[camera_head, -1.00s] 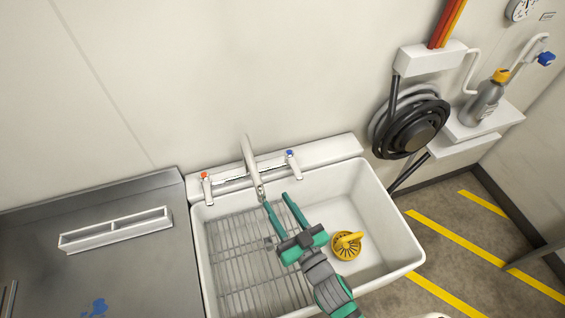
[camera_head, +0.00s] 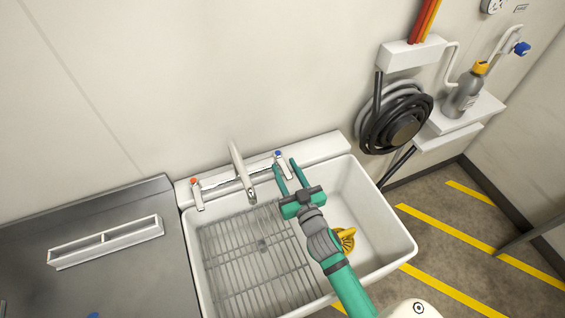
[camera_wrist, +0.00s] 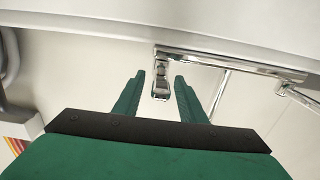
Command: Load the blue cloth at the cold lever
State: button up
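The cold lever (camera_head: 281,163), with a blue top, stands at the right end of the tap bar on the sink's back ledge. My gripper (camera_head: 286,166) is open, with its two fingers apart, one on each side of the lever in the head view. In the wrist view a chrome lever-like part (camera_wrist: 161,84) shows between the fingertips (camera_wrist: 158,78); I cannot tell whether they touch it. The blue cloth (camera_head: 93,315) lies on the steel counter at the bottom left, mostly cut off by the frame edge.
The white sink (camera_head: 402,232) holds a wire rack (camera_head: 235,265) and a yellow strainer-like piece (camera_head: 347,240), partly behind my arm. The spout (camera_head: 240,170) and red-topped lever (camera_head: 196,192) are left of my gripper.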

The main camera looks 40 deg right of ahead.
jog(key=shift+x, duration=1.45)
grip_shut()
